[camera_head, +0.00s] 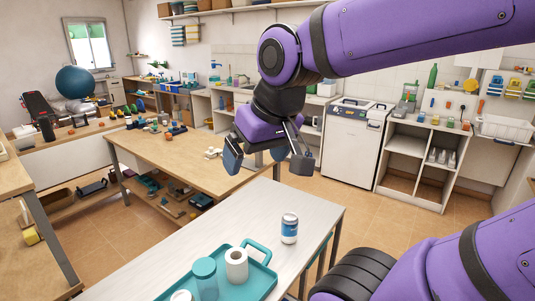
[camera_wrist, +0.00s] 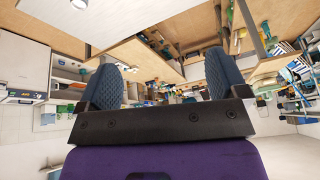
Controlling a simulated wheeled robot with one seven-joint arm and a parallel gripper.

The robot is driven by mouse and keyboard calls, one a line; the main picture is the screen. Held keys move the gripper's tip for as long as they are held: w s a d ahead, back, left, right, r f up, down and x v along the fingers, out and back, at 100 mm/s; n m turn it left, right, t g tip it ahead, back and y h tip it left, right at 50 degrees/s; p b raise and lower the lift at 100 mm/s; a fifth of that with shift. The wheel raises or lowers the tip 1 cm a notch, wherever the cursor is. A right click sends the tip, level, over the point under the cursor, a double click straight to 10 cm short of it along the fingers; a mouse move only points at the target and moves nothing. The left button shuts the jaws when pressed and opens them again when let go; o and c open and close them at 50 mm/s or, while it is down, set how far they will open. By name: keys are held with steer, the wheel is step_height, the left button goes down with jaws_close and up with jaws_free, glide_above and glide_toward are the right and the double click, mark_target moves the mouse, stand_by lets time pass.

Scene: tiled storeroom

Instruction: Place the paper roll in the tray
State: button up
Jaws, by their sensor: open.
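A white paper roll (camera_head: 236,264) stands upright in the teal tray (camera_head: 262,279), near the tray's handle, on the light table in front of me. My gripper (camera_head: 268,165) is open and empty, held in the air above and beyond the table, apart from the roll and the tray. Its two dark padded fingers, wide apart, also show in the wrist view (camera_wrist: 160,92). The wrist view shows neither the roll nor the tray.
In the tray are also a teal cup (camera_head: 205,277) and a white round item (camera_head: 181,296), cut off by the frame edge. A blue and white can (camera_head: 289,228) stands right of the tray. The table's far part (camera_head: 262,205) is clear. A wooden workbench (camera_head: 180,160) stands beyond.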

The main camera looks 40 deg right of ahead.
steer(key=shift+s+r+n, duration=0.25)
steer(key=shift+s+n, duration=0.05)
steer(key=shift+s, duration=0.45)
steer(key=shift+s+r+n, duration=0.25)
steer(key=shift+s+n, duration=0.05)
steer(key=shift+s, duration=0.4)
